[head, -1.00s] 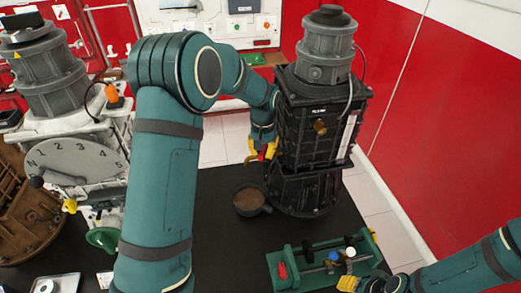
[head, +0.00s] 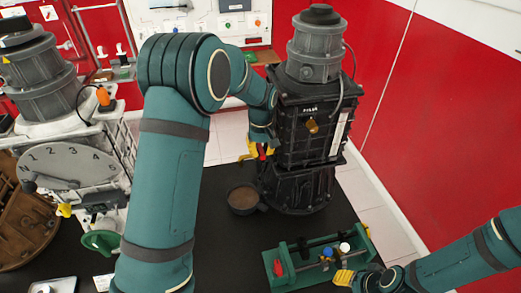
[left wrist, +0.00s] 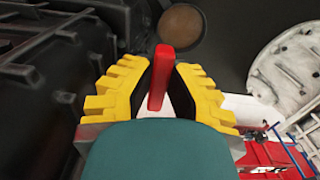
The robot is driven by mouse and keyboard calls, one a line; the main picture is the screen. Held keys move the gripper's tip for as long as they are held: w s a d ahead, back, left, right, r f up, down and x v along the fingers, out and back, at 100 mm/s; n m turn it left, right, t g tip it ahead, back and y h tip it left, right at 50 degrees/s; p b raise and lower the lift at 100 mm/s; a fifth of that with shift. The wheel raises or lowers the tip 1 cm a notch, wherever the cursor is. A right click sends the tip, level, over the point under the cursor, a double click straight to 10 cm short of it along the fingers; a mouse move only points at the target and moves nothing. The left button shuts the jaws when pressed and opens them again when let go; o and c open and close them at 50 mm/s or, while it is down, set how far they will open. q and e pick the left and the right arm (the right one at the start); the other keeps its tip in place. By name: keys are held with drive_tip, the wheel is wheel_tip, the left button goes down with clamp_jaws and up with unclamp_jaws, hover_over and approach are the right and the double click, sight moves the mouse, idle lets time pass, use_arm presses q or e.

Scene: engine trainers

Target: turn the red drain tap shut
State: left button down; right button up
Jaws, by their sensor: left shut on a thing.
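The red drain tap (left wrist: 161,75) shows as a red lever between the yellow fingers of my left gripper (left wrist: 160,88) in the left wrist view. The fingers are shut on it, one on each side. In the head view the left gripper (head: 257,151) is at the left side of the tall black gearbox (head: 305,125), with a bit of red at its fingers. The tap's base is hidden. My right gripper (head: 344,278) is by the right end of a green fixture; its finger gap is unclear.
A dark round pan (head: 243,198) with brown contents stands on the black table below the left gripper. The green fixture (head: 290,278) with red, blue and white knobs lies in front. A numbered grey dial (head: 72,165) and trainer stand at left.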

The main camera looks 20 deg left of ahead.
sight(261, 150)
use_arm(q)
drive_tip(key=shift+f, duration=0.1)
drive_tip(key=c, duration=0.9)
unclamp_jaws()
drive_tip(key=shift+c, duration=0.2)
wheel_tip(261, 150, up, 12)
